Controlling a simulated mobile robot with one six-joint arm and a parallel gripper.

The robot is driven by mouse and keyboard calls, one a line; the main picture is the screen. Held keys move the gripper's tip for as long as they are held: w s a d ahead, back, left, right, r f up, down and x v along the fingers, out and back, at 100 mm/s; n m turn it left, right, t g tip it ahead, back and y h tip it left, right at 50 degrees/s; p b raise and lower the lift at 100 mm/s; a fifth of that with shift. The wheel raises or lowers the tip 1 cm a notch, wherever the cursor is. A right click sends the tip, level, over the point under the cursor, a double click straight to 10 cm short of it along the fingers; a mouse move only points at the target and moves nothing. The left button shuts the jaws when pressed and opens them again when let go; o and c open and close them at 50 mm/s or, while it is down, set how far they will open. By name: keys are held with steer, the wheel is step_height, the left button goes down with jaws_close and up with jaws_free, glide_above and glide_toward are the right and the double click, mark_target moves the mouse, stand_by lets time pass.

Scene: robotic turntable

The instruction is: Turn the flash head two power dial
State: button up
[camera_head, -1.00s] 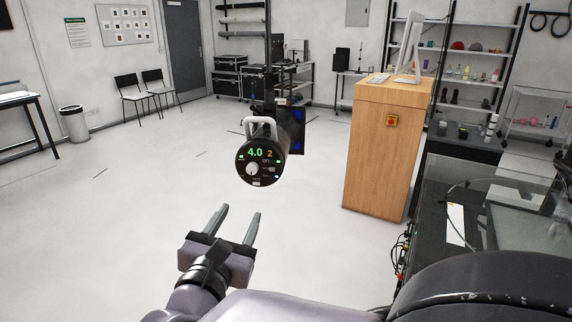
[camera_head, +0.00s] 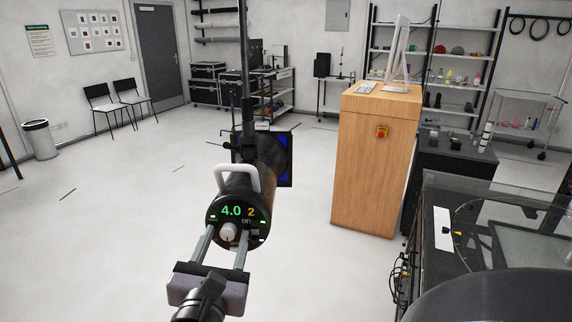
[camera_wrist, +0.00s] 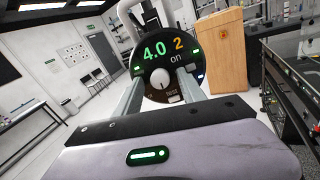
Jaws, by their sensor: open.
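The flash head (camera_head: 240,200) hangs from a dark vertical pole, with a white handle on top. Its round black rear panel shows green "4.0", orange "2" and "on". The pale power dial (camera_head: 228,232) sits low on that panel; in the wrist view the dial (camera_wrist: 157,80) has its mark pointing down. My gripper (camera_head: 223,236) is open in front of the panel, one finger on each side of the dial. In the wrist view my gripper (camera_wrist: 158,82) shows both fingers reaching up to the panel. I cannot tell whether the fingertips touch it.
A wooden cabinet (camera_head: 372,165) with a red-and-yellow button stands to the right. A glass-topped dark table (camera_head: 430,260) is at the lower right. Chairs, a bin and shelves are at the back. The floor on the left is clear.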

steer(key=shift+s, duration=0.1)
jaws_close()
steer(key=shift+f+m+b, duration=0.1)
steer(key=shift+m+b, duration=0.3)
steer(key=shift+b, duration=0.1)
steer(key=shift+m+b, duration=0.7)
steer(key=shift+b, duration=0.05)
steer(key=m+h+b, duration=0.1)
steer(key=m+b, duration=0.1)
steer(key=shift+a+m+b, duration=0.1)
steer(key=shift+m+b, duration=0.2)
steer(key=shift+m+h+b, duration=0.3)
steer(key=shift+m+b, duration=1.5)
steer(key=shift+m, duration=0.6)
steer(key=shift+r, duration=0.2)
